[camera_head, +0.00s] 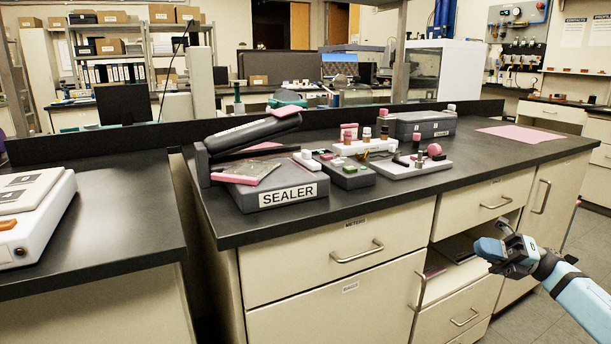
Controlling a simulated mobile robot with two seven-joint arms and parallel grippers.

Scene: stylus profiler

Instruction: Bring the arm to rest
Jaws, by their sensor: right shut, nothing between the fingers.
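My right arm comes in from the lower right. Its gripper (490,248) is shut and empty, held in front of the cabinet fronts below the bench top's front edge. It appears apart from the bench top. My left arm and gripper are not in view.
The dark bench top (395,196) holds a sealer (290,193), a small dark block (347,176), a white tray (428,166) with small parts, and a grey case (420,124). A pink sheet (519,134) lies at right. Behind my gripper, the cabinet has an open recess. Floor shows at lower right.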

